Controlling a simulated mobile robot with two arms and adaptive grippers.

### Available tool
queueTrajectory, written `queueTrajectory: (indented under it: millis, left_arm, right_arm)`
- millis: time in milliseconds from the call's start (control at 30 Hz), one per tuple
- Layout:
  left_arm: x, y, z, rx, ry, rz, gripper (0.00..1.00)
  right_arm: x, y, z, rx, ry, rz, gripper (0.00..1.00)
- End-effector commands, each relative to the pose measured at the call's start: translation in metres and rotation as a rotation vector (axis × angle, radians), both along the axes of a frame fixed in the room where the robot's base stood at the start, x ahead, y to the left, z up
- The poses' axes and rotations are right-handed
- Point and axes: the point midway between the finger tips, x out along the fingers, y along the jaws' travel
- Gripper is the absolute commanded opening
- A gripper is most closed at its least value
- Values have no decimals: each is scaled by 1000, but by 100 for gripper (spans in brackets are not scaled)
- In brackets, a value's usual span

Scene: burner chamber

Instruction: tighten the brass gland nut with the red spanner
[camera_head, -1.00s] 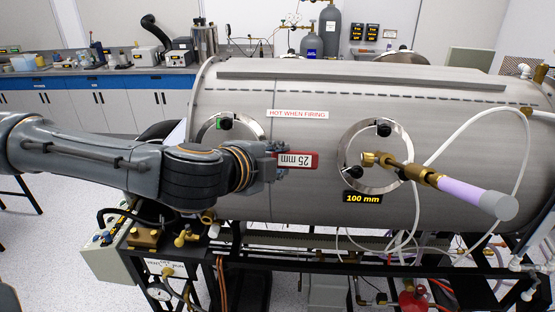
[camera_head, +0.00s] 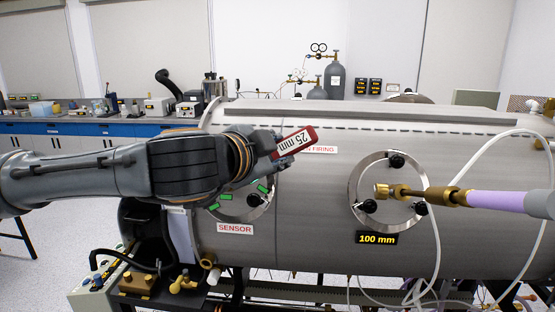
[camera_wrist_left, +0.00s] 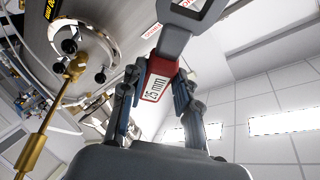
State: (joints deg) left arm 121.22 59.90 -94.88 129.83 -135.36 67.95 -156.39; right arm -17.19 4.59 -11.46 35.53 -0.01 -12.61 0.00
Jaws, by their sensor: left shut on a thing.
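My left gripper (camera_head: 274,150) is shut on the red spanner (camera_head: 296,142), whose handle carries a white "25 mm" label. In the head view the spanner points up and right in front of the chamber. In the left wrist view the gripper (camera_wrist_left: 157,82) holds the red handle (camera_wrist_left: 155,80), and the spanner's grey head is at the top. A brass fitting (camera_head: 445,196) joins a lilac tube at the right, well apart from the spanner. Brass also shows in the wrist view (camera_wrist_left: 37,146). I cannot tell which brass part is the gland nut. My right gripper is out of view.
The steel chamber (camera_head: 315,225) fills the middle. The "100 mm" port (camera_head: 361,181) and the "SENSOR" port have black knobs; my left arm partly covers the sensor port. A white hose (camera_head: 468,160) loops at the right. A bench (camera_head: 60,129) stands behind.

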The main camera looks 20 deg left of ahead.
Motion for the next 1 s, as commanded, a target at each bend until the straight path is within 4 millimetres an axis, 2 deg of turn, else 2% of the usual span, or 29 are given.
queueTrajectory:
  millis: [167,600,800,1000]
  left_arm:
    - [1,2,0,-21,-9,11,0]
    - [7,34,25,-314,-84,164,0]
    - [9,43,37,-393,-104,206,0]
    - [8,43,39,-393,-105,207,0]
  right_arm:
    - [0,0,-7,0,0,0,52]
    - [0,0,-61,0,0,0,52]
    - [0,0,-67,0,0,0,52]
    - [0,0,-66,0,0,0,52]
